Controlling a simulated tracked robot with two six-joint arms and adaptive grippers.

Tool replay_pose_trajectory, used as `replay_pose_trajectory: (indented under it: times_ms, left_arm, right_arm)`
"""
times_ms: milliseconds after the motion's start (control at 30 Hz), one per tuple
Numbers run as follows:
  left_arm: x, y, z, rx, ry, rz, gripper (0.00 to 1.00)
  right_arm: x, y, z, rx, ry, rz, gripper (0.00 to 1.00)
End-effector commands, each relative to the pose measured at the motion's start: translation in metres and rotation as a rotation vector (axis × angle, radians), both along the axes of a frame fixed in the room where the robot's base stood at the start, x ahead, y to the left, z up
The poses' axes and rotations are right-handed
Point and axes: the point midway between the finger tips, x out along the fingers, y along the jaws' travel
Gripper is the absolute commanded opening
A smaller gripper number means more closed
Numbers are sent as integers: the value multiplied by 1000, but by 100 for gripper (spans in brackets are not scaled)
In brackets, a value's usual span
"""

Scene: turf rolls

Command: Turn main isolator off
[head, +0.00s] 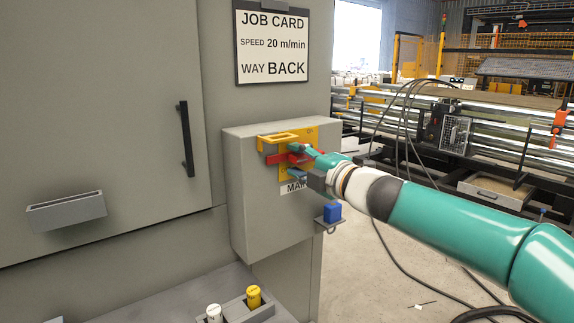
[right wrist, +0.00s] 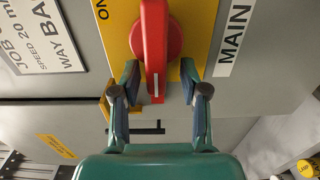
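The main isolator is a red rotary handle (head: 281,159) on a yellow plate, on the side of a grey box (head: 257,205). In the right wrist view the red handle (right wrist: 154,45) lies lengthwise up and down the picture, with a white mark on its lower end. "ON" is printed on the plate at upper left, and a "MAIN" label (right wrist: 233,38) is at right. My right gripper (head: 297,163) is at the handle. In the wrist view its fingers (right wrist: 161,78) stand either side of the marked end, with gaps visible. My left gripper is not in view.
A yellow bracket (head: 280,140) juts out beside the handle. A blue padlock (head: 332,212) sits on a small shelf below right. A job card (head: 271,45) hangs above. White (head: 214,313) and yellow (head: 253,297) capped items stand below. Cables hang at right.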

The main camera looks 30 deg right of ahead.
Motion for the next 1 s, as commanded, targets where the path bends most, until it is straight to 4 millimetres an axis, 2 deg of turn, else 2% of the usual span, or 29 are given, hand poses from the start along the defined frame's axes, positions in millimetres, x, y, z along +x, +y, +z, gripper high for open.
replay_pose_trajectory:
  times_ms: [267,367,733,900,1000]
  left_arm:
    - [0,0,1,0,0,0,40]
    - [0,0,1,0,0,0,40]
    - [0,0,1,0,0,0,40]
    - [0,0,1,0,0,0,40]
    - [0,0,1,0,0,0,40]
  right_arm:
    - [-10,-1,1,0,-2,1,44]
    - [-24,-2,1,0,-2,-1,44]
    - [-96,-8,0,-2,-2,-3,44]
    - [-116,-9,0,-1,0,-2,44]
    - [-120,-9,-1,0,1,-1,44]
